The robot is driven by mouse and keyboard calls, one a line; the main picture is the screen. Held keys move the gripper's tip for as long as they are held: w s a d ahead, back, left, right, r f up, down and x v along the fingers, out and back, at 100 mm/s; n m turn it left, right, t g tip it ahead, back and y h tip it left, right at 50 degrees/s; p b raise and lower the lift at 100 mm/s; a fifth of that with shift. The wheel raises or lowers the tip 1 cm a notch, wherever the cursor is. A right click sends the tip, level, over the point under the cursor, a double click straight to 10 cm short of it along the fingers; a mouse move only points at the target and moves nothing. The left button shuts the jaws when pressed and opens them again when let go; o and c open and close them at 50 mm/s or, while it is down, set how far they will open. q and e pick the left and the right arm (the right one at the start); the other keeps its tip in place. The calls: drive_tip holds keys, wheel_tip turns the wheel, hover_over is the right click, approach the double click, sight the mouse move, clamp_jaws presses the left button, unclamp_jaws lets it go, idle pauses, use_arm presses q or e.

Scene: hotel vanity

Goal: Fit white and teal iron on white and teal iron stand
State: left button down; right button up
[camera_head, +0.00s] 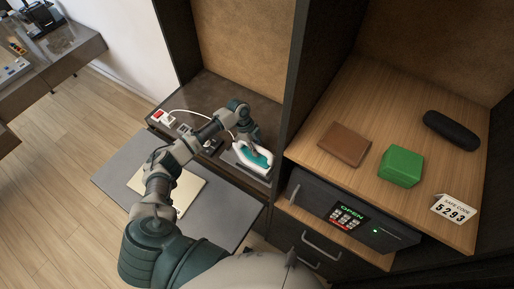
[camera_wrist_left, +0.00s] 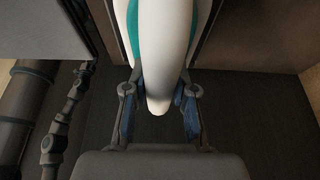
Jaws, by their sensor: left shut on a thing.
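The white and teal iron (camera_head: 262,157) is at the right end of the dark counter in the alcove, beside the cabinet wall. My left gripper (camera_head: 248,143) reaches down onto it from the left. In the left wrist view the iron's white rounded end (camera_wrist_left: 160,65) lies between the two blue-padded fingers of the left gripper (camera_wrist_left: 158,95), which is shut on it. A grey plate-like base (camera_head: 238,163) shows under and beside the iron, apparently the stand. The iron covers much of it, and I cannot tell whether the two touch. My right gripper is out of view.
A white cord runs along the dark counter (camera_head: 228,172) near a socket block with a red part (camera_head: 159,116). A grey board (camera_head: 112,176) with a cream sheet lies in front. At right, a brown wallet (camera_head: 344,144), green box (camera_head: 401,166) and black case (camera_head: 451,130) rest above the safe (camera_head: 318,200).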

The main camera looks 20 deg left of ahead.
use_arm(q)
drive_tip(key=shift+d+f, duration=0.15)
drive_tip(key=c, duration=0.9)
unclamp_jaws()
drive_tip(key=shift+o, duration=0.2)
drive_tip(key=shift+f, duration=0.15)
drive_tip(key=v, duration=1.2)
